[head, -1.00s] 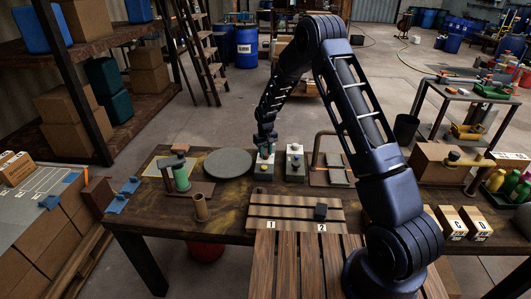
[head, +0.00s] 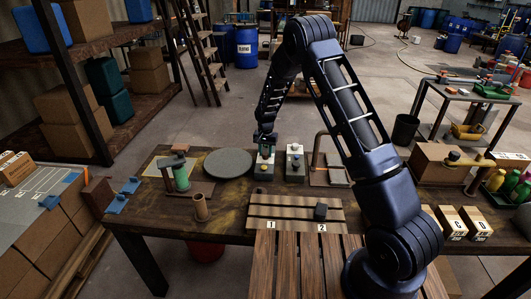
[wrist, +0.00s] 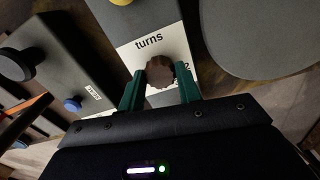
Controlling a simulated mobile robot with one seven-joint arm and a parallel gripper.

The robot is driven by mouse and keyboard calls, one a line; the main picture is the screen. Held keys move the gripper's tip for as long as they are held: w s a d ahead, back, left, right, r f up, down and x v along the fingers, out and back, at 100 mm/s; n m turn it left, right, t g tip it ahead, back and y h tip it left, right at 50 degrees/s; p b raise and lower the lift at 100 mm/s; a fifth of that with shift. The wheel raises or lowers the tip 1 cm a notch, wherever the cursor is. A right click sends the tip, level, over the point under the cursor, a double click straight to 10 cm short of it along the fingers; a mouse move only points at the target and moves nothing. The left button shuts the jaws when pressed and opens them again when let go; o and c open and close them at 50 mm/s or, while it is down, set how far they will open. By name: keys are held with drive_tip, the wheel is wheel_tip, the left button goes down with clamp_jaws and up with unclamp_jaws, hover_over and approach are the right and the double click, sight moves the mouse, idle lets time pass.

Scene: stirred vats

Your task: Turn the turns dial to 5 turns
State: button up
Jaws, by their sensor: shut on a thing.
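The turns dial (wrist: 160,71) is a brown faceted knob on a white plate (wrist: 143,52) lettered "turns" in the wrist view. A "2" shows at the plate's right edge; other marks and any pointer are hidden or too dark to read. The dial sits on a grey control box, whose yellow button (head: 262,168) shows in the head view. My gripper (wrist: 160,90) has its green fingers on both sides of the dial and is shut on it. In the head view my gripper (head: 264,151) is over the box's far part and hides the dial.
A second grey box (head: 295,164) with a dark knob (wrist: 17,64) and a blue button (wrist: 72,104) stands close beside. A round grey plate (head: 228,163) lies on the other side. A copper pipe (head: 319,150) rises farther right. A slatted board (head: 295,212) lies in front.

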sight(266, 153)
idle(0.4)
drive_tip(key=o, duration=1)
wheel_tip(266, 153, up, 11)
